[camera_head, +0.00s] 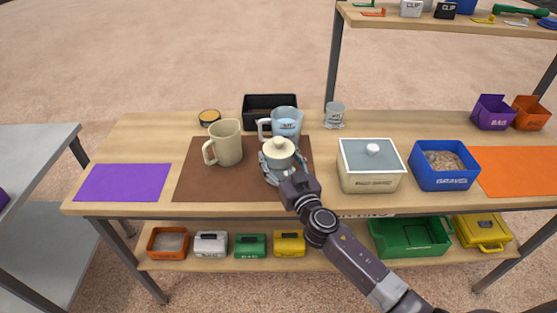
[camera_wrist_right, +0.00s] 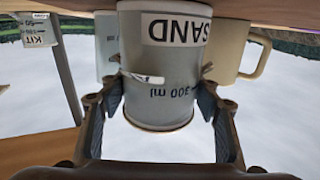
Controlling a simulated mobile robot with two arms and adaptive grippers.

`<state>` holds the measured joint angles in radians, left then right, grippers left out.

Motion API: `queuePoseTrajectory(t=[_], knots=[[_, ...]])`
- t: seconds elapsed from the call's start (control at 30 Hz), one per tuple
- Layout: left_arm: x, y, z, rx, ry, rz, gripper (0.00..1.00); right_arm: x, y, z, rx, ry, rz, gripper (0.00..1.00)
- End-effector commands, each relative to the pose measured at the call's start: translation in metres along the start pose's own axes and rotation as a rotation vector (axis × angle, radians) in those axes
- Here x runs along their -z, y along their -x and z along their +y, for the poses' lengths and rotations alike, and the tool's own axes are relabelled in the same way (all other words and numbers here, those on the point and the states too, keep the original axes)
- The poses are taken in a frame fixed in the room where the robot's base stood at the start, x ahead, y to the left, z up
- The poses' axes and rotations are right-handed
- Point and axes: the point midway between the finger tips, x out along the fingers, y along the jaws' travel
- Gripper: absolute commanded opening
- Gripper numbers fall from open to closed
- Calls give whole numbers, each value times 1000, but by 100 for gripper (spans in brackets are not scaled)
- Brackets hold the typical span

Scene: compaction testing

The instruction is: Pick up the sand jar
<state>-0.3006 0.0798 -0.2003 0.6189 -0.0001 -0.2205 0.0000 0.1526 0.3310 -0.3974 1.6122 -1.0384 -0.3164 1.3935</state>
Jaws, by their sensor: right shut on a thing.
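The sand jar (camera_head: 279,150) has a cream lid with a knob and stands upright over the brown mat (camera_head: 200,184). In the right wrist view, the grey jar (camera_wrist_right: 165,60) appears upside down, with a SAND label and a 300 ml mark. My right gripper (camera_head: 283,168) reaches in from the front and is shut on the jar, one finger on each side. I cannot tell whether the jar's base touches the mat. My left gripper is not in view.
A beige mug (camera_head: 226,145) stands left of the jar, and a clear jug (camera_head: 287,122) close behind it. To the right are a lidded box (camera_head: 371,180) and a blue gravel bin (camera_head: 443,180). A purple mat (camera_head: 122,182) at left is bare.

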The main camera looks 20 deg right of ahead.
Motion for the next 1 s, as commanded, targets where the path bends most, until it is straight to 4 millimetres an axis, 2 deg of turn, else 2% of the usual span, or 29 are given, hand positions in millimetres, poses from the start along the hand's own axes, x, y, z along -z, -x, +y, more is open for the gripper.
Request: queuePoseTrajectory(t=[0.27,0.37,0.53,0.7,0.9,1.0], knots=[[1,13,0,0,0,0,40,32,-1,0,1,0,9,15],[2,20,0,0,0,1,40,52,-1,0,2,1,11,15],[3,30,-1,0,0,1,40,98,0,0,4,2,12,15],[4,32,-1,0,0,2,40,142,0,0,3,2,12,15],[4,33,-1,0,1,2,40,181,0,-1,3,2,10,15],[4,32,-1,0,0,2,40,192,0,0,2,1,9,15]])
